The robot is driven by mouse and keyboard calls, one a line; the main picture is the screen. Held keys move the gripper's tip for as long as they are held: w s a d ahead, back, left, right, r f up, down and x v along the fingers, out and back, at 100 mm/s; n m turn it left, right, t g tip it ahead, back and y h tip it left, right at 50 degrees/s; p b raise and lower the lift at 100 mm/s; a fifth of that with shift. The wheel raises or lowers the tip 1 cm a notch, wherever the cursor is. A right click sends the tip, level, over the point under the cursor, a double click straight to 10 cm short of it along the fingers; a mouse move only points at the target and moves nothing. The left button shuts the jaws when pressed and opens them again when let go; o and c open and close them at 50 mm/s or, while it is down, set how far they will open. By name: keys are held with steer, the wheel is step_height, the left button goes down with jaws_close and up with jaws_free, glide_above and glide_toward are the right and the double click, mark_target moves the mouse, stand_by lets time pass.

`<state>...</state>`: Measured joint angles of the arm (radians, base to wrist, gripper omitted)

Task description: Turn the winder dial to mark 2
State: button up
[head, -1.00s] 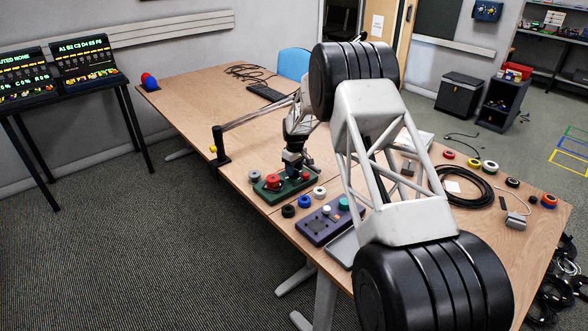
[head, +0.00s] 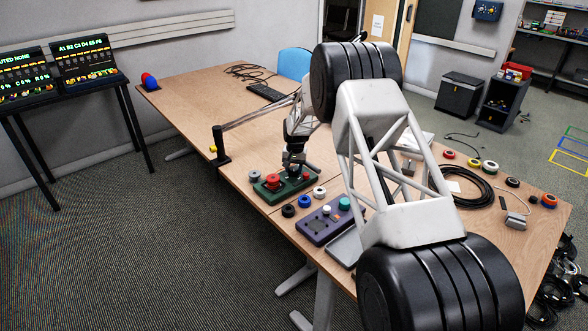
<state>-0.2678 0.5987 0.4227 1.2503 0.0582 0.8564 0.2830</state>
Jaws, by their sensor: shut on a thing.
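A green control box (head: 281,195) stands near the front edge of the wooden table. A large red knob (head: 272,181) sits on its left part and a small red piece (head: 306,175) on its right. My gripper (head: 293,172) points down over the back middle of the box, right of the large red knob. It is shut on a part there, seemingly the winder dial, which the fingers mostly hide. The dial's marks and its pointer are too small to read.
A purple panel (head: 319,228) with white and teal knobs is in front at right. Several small spools, such as a blue one (head: 304,201), lie between. A grey knob-like piece (head: 254,176) stands left of the box. A black cable coil (head: 468,187) lies at right.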

mark_target(294, 169)
steer(key=m, duration=0.5)
steer(key=shift+f+m, duration=0.1)
steer(key=shift+m, duration=0.2)
steer(key=m, duration=0.4)
steer(key=shift+a+m, duration=0.1)
steer(key=shift+m, duration=0.3)
steer(key=o, duration=0.6)
steer(key=shift+o, duration=0.2)
steer(key=shift+s+r, duration=0.15)
steer(key=shift+r, duration=3.8)
